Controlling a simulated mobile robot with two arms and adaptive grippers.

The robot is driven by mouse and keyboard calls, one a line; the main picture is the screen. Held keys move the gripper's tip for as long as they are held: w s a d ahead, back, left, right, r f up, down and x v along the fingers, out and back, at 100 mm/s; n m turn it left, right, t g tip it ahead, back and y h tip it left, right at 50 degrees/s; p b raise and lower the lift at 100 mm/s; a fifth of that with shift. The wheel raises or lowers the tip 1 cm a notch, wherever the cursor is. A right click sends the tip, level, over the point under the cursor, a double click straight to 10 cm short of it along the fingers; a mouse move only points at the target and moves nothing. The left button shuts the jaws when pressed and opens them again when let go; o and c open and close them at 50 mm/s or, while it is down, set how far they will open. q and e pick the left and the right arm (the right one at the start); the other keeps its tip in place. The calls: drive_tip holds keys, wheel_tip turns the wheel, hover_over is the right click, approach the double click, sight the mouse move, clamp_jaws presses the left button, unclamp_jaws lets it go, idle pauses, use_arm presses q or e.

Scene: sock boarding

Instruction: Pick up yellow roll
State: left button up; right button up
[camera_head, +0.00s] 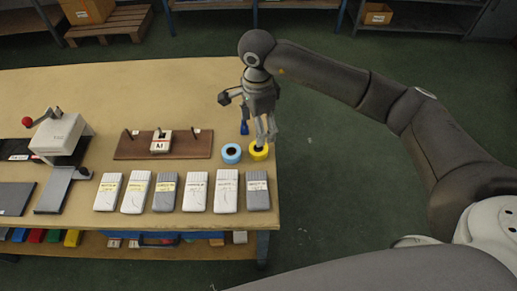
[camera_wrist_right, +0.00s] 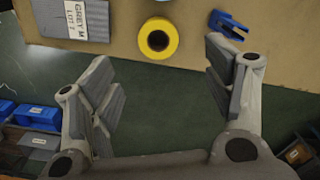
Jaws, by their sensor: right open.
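The yellow roll (camera_head: 258,152) lies flat near the right edge of the table, beside a light blue roll (camera_head: 231,153). My right gripper (camera_head: 265,138) is above the yellow roll and partly covers it in the head view. In the right wrist view the yellow roll (camera_wrist_right: 172,38) shows whole, with its dark centre hole, beyond the fingertips. The fingers of my right gripper (camera_wrist_right: 164,78) are wide apart with nothing between them. My left gripper is not in view.
A row of several labelled sock packs (camera_head: 196,192) lies along the table's near edge. A brown board with pegs (camera_head: 185,148) stands left of the rolls. A blue tool (camera_wrist_right: 230,24) lies close to the yellow roll. The table (camera_head: 160,85) is clear behind the board.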

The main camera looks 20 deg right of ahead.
hover_over(258, 150)
drive_tip(key=f, duration=0.4)
drive_tip(key=shift+w+d+f+p, duration=0.15)
drive_tip(key=shift+w+f+p, duration=0.05)
drive_tip(key=shift+w+p, duration=0.2)
wheel_tip(258, 150, down, 4)
drive_tip(key=shift+s+f+p, duration=0.1)
drive_tip(key=shift+p, duration=0.75)
drive_tip(key=shift+f, duration=0.55)
drive_tip(key=c, duration=1.1)
drive_tip(key=shift+r, duration=0.1)
